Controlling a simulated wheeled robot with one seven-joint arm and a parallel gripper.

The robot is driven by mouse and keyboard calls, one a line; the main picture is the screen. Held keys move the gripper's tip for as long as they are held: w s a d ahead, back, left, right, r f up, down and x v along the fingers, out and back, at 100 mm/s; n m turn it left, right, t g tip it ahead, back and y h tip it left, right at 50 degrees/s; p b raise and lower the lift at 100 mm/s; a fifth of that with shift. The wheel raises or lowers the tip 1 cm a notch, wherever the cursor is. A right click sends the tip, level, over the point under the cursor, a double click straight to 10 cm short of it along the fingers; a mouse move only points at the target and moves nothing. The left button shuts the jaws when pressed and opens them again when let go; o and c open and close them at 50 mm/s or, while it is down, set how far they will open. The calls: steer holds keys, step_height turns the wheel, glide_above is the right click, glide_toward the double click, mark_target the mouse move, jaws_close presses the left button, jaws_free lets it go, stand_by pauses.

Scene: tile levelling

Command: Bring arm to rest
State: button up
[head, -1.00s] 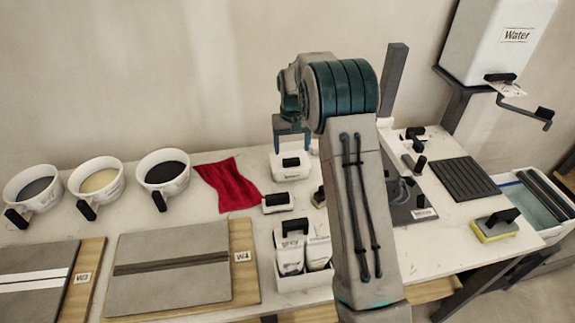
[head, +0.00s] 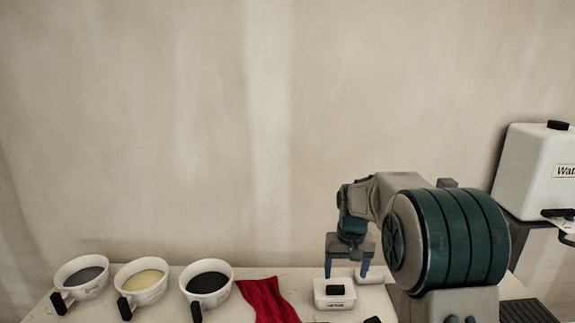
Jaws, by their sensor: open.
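My gripper (head: 347,273) hangs from the folded arm, fingers pointing down. Its two fingers are apart and nothing shows between them.
Three white cups, one with grey (head: 82,276), one with cream (head: 141,282) and one with black filling (head: 207,283), stand at left. A red cloth (head: 267,300) lies beside them. A white water tank (head: 538,172) and a dark ribbed mat (head: 526,311) are at right. The wall is bare.

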steer(key=s+r+t, duration=0.1)
steer(key=s+r, duration=0.1)
steer(key=s, duration=1.2)
steer(key=s+r+t, duration=0.1)
steer(key=s+r, duration=0.1)
steer(key=s, duration=1.2)
steer(key=shift+s, duration=0.25)
